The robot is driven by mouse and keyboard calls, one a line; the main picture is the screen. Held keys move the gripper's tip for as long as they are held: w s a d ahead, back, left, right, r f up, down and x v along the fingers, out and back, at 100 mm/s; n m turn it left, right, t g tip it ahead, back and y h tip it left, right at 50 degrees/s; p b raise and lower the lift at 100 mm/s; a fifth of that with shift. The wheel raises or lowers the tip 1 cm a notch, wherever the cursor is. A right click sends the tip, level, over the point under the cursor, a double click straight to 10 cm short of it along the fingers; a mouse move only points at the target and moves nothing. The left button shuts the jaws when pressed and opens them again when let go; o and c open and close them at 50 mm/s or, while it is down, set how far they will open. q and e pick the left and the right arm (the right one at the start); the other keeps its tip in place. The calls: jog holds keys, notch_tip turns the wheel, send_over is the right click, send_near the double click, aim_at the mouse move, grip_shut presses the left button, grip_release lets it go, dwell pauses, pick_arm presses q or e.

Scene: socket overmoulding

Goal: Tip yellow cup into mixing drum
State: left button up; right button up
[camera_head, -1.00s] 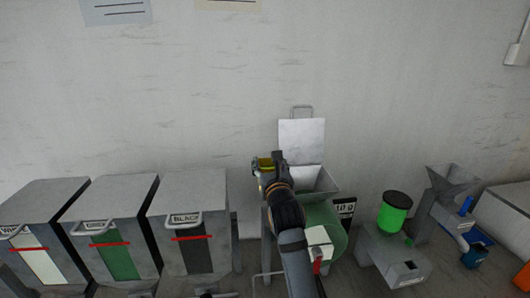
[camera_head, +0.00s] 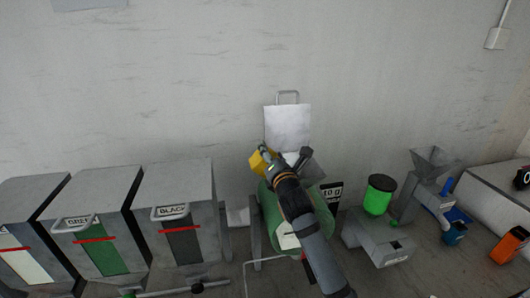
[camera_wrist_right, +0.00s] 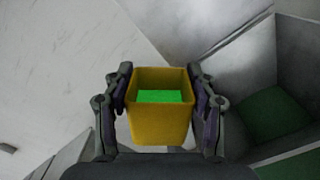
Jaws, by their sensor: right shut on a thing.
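The yellow cup (camera_head: 258,162) is held up at the mouth of the mixing drum, and it looks tilted in the head view. My right gripper (camera_wrist_right: 160,100) is shut on the cup, with one finger on each side. In the right wrist view the cup (camera_wrist_right: 160,128) has bright green material (camera_wrist_right: 160,96) inside. My left gripper is not in view.
Grey bins (camera_head: 178,195) with coloured windows stand to the left. A feeder with a green canister (camera_head: 379,195) stands to the right, beyond it a machine with a funnel (camera_head: 434,160) and blue cup (camera_head: 455,233). An orange device (camera_head: 509,245) lies far right.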

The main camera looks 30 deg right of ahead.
jog(key=shift+s+d+r+m, duration=0.2)
jog(key=shift+d+r+m, duration=0.15)
jog(key=shift+m, duration=0.25)
jog(key=shift+s+d+m, duration=0.15)
jog(key=shift+d+m, duration=0.6)
jog(key=shift+m, duration=0.05)
jog(key=shift+s+d+r+m, duration=0.1)
jog(key=shift+d+m, duration=0.6)
jog(key=shift+d, duration=0.1)
jog(key=m, duration=0.2)
jog(key=d+m, duration=0.1)
jog(key=m, duration=0.2)
jog(key=shift+s+r, duration=0.15)
jog(key=shift+r, duration=0.05)
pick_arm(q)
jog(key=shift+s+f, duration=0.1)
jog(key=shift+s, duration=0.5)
pick_arm(e)
jog(key=m, duration=0.3)
jog(key=shift+s+d, duration=0.1)
jog(key=shift+d, duration=0.25)
